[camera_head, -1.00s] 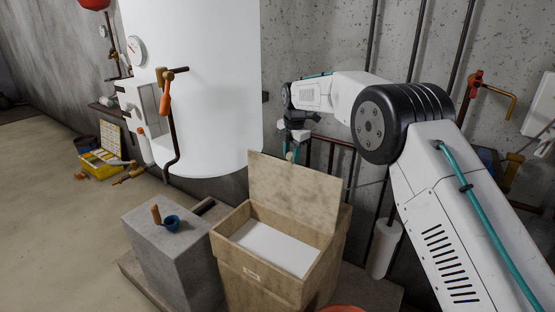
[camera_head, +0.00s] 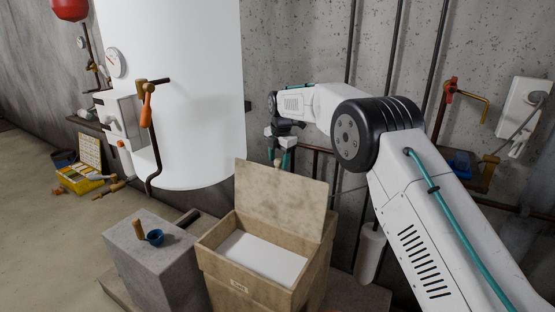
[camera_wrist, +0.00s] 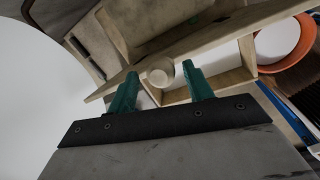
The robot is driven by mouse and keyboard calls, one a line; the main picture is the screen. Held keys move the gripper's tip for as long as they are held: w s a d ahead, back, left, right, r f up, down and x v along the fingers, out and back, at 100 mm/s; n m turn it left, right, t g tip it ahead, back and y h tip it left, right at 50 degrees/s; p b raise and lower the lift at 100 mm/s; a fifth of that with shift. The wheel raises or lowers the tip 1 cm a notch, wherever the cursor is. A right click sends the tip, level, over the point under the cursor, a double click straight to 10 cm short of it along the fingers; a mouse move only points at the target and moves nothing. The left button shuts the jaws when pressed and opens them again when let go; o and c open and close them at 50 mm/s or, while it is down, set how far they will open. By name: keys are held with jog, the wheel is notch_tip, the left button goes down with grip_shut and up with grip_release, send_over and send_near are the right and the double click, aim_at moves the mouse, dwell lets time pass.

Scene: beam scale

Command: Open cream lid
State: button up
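The cream lid (camera_head: 280,200) stands raised, nearly upright, at the back of a cream box (camera_head: 213,270). The box is open at the top and shows a white surface inside. A small round knob (camera_head: 277,163) sits at the lid's top edge. My gripper (camera_head: 281,160) is at that edge. In the wrist view, my gripper (camera_wrist: 162,82) is open, with its two green fingers apart. The pale knob (camera_wrist: 160,72) shows between and just beyond the fingers, with gaps on both sides. The lid (camera_wrist: 195,38) appears nearly edge-on there.
A grey block (camera_head: 158,262) with a blue cup (camera_head: 155,238) stands left of the box. A large white tank (camera_head: 185,90) is behind to the left. Pipes and a concrete wall (camera_head: 300,45) are close behind my arm. An orange-rimmed round container (camera_wrist: 301,47) shows in the wrist view.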

jog(key=r, duration=0.5)
jog(key=s+r, duration=0.1)
jog(key=r, duration=0.1)
jog(key=shift+d+r, duration=0.25)
jog(key=shift+r, duration=0.1)
